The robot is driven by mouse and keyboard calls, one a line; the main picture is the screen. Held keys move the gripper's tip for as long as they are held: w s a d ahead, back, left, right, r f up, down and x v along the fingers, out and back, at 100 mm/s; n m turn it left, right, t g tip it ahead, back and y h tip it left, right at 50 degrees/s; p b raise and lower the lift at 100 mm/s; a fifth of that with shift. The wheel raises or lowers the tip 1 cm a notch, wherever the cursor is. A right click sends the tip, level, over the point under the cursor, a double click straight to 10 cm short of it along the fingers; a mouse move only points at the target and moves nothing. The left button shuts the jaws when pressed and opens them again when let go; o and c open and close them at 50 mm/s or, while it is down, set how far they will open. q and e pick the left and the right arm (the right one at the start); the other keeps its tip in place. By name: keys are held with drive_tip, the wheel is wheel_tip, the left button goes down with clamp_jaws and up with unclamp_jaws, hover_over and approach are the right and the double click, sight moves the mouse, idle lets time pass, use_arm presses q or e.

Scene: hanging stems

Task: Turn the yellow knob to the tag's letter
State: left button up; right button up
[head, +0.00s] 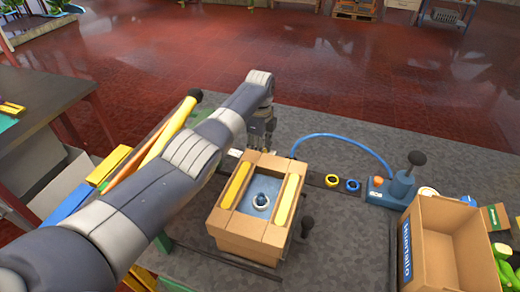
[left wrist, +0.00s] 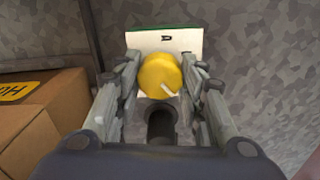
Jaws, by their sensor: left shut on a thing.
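The yellow knob (left wrist: 160,76) is between the fingers of my left gripper (left wrist: 163,88) in the left wrist view. The gripper is shut on it. A pale pointer mark on the knob points to the lower right in that view. Just above the knob is a white tag (left wrist: 185,41) with a dark letter that looks like a D. In the head view my left gripper (head: 262,135) reaches down behind a cardboard box, and I cannot see the knob there. My right gripper is not in view.
The open cardboard box (head: 248,226) with yellow strips stands close in front of my left gripper. A blue pump (head: 396,190) with a hose (head: 345,138) and a larger open carton (head: 440,245) are to the right. Yellow and blue bars (head: 110,165) lie left.

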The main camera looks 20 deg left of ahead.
use_arm(q)
drive_tip(key=shift+r+m, duration=0.1)
drive_tip(key=shift+m, duration=2.2)
drive_tip(key=o, duration=1.1)
wheel_tip(320, 180, up, 12)
